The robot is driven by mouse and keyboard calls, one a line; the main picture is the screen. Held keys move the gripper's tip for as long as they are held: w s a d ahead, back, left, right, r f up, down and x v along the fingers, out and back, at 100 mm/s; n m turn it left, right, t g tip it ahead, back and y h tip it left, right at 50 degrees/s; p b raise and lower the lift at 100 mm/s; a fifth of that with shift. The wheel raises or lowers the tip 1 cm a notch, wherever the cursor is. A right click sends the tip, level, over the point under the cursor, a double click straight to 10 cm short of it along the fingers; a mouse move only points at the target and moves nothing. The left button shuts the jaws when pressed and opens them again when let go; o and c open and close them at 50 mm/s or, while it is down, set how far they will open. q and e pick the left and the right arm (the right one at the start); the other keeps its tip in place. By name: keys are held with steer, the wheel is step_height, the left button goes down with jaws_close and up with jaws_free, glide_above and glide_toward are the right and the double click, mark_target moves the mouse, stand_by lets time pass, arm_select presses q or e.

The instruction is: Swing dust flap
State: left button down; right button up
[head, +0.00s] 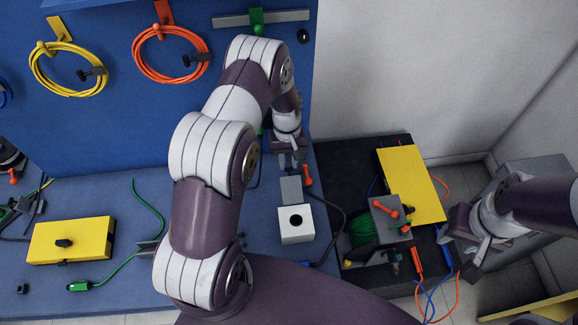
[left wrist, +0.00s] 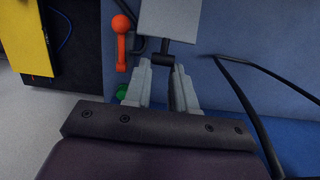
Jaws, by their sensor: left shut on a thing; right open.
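A white box (head: 296,236) with a round black hole in its top stands on the blue bench. A grey flap (head: 291,190) extends from its far edge, and the hole is uncovered. My left gripper (head: 287,160) is at the flap's far end. In the left wrist view, my left gripper (left wrist: 163,75) is shut on a dark bar (left wrist: 160,63) at the edge of the grey flap (left wrist: 168,20). My right gripper (head: 459,240) is open and empty, right of the bench.
A red-orange lever (head: 307,175) stands close beside the flap, also in the left wrist view (left wrist: 123,40). A black cable curves right of the box. A green cable reel (head: 364,232) and yellow panel (head: 411,185) are farther right. A yellow box (head: 71,240) lies left.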

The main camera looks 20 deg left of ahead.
arm_select(q)
steer(key=shift+w+a+f+b, duration=0.1)
steer(key=shift+w+f+b, duration=0.15)
steer(key=shift+f+b, duration=0.35)
steer(key=shift+w+a+f+b, duration=0.15)
steer(key=shift+w+f+b, duration=0.05)
steer(key=shift+f+b, duration=0.4)
steer(key=shift+w+a+f+b, duration=0.1)
steer(key=shift+w+f+b, duration=0.15)
steer(key=shift+f+b, duration=0.3)
steer(key=c, duration=0.9)
jaws_free()
steer(key=shift+a+f, duration=0.1)
steer(key=shift+f, duration=0.1)
steer(key=shift+r, duration=0.15)
steer(key=r, duration=0.4)
steer(key=w+r+b, duration=0.1)
steer(key=r, duration=0.3)
steer(key=r+b, duration=0.1)
steer(key=r, duration=0.3)
steer(key=shift+w+a+r, duration=0.2)
steer(key=shift+a, duration=0.2)
steer(key=shift+d, duration=0.1)
